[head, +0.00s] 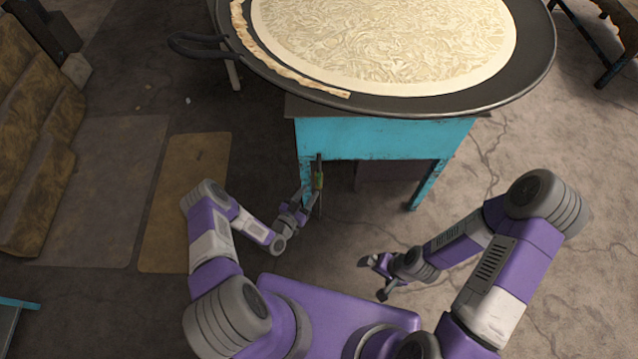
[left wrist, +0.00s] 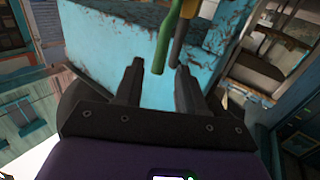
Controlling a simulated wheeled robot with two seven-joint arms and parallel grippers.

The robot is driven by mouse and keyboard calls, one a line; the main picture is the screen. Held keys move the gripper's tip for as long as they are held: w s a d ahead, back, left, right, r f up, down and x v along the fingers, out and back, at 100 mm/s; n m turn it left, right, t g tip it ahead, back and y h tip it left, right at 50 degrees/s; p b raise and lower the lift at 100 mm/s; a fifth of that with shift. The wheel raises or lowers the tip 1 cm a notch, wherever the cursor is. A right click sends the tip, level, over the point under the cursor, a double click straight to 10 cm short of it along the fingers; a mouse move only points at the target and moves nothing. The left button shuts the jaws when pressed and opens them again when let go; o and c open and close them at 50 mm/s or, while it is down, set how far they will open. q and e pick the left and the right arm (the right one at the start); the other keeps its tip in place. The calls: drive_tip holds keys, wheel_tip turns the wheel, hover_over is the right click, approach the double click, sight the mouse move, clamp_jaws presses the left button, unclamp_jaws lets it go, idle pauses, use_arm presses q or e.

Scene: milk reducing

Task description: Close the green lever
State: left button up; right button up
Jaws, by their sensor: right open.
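The green lever (head: 318,181) hangs at the front left of the turquoise stand (head: 385,137), under the pan. In the left wrist view the green lever (left wrist: 168,42) points down, its lower end appearing between my fingertips. My left gripper (head: 307,204) is close to the lever in the head view. In the left wrist view my left gripper (left wrist: 158,72) is open, with a wide gap between its fingers. I cannot tell whether either finger touches the lever. My right gripper (head: 374,277) is open and empty, low in front of the stand, apart from the lever.
A wide dark pan (head: 537,55) of pale, wrinkled milk (head: 385,40) sits on the stand, its handle (head: 198,45) sticking out left. A dark rod (left wrist: 182,45) hangs beside the lever. A brown mat (head: 182,215) lies at left.

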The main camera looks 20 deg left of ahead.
sight(318, 181)
use_arm(q)
drive_tip(key=b+x, duration=0.2)
drive_tip(key=x, duration=0.5)
drive_tip(key=shift+w+r, duration=0.1)
drive_tip(key=shift+w, duration=0.2)
drive_tip(key=shift+c, duration=0.3)
clamp_jaws()
